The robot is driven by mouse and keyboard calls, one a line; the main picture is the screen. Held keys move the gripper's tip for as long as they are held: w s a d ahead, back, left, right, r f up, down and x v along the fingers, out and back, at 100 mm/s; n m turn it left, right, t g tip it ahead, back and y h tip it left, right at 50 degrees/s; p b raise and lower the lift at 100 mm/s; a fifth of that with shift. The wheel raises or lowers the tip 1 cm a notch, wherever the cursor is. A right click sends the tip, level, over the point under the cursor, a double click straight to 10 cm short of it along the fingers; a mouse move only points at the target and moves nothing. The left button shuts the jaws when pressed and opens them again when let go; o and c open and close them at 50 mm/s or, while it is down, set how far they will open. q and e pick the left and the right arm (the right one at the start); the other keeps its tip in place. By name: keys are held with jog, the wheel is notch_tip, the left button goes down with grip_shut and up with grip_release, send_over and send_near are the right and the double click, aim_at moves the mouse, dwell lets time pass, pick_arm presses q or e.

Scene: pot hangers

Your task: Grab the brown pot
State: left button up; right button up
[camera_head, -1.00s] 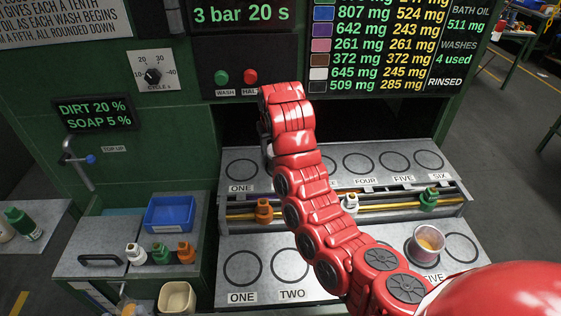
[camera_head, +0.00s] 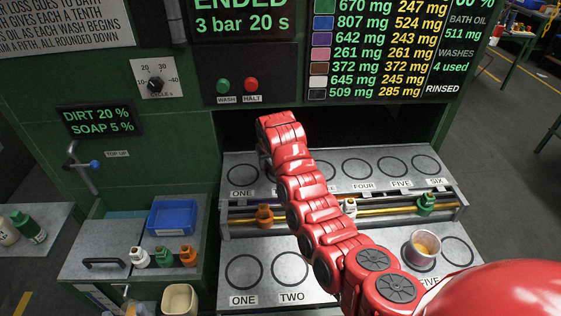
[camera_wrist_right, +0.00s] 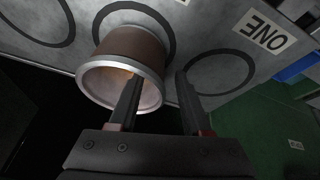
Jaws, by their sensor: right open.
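The brown pot (camera_wrist_right: 135,48) has a brown body and a pale metal rim. In the right wrist view it stands on a ringed spot of the grey shelf, beside the empty spot by the label ONE. In the head view my right arm hides it. My right gripper (camera_wrist_right: 158,76) is open. One finger overlaps the pot's rim and mouth in the right wrist view; I cannot tell if it is inside or in front. The other finger is to the right of the pot, over the empty ring. My left gripper is not in view.
A blue bin (camera_head: 172,217) is at left. The upper shelf's right spots are empty.

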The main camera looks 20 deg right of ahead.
grip_shut()
dwell(1.4)
